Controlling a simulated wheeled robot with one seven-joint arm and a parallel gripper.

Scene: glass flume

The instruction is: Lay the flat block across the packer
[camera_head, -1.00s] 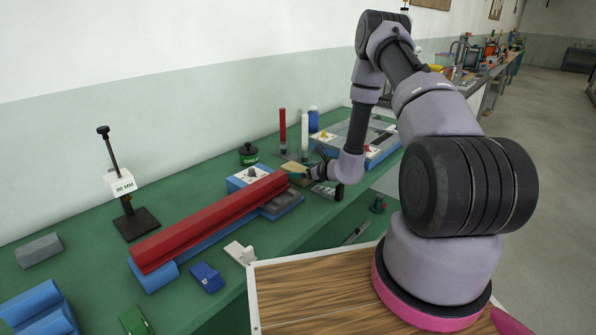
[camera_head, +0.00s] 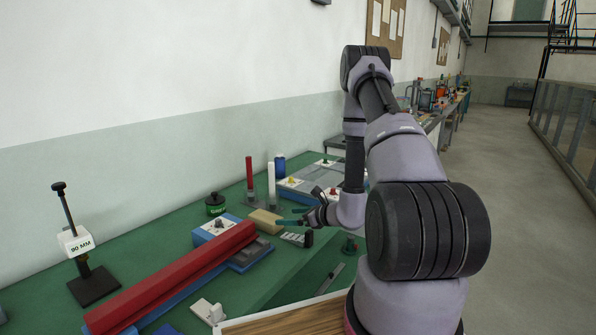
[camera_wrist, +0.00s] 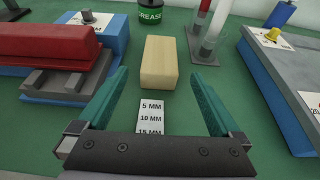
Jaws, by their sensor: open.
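A pale tan flat block (camera_head: 264,222) lies on the green bench; it also shows in the wrist view (camera_wrist: 158,62), ahead of my gripper. My gripper (camera_wrist: 154,76) is open and empty, with its two teal fingers pointing at the block's near end. In the head view my gripper (camera_head: 284,216) is just right of the block. A strip labelled 5 MM, 10 MM and 15 MM (camera_wrist: 150,118) lies on the bench between the fingers, its near end hidden by the gripper's body. I cannot tell which piece is the packer.
A long red bar (camera_head: 170,280) rests on a blue and grey fixture at left. A blue-sided panel (camera_wrist: 285,90) stands at right.

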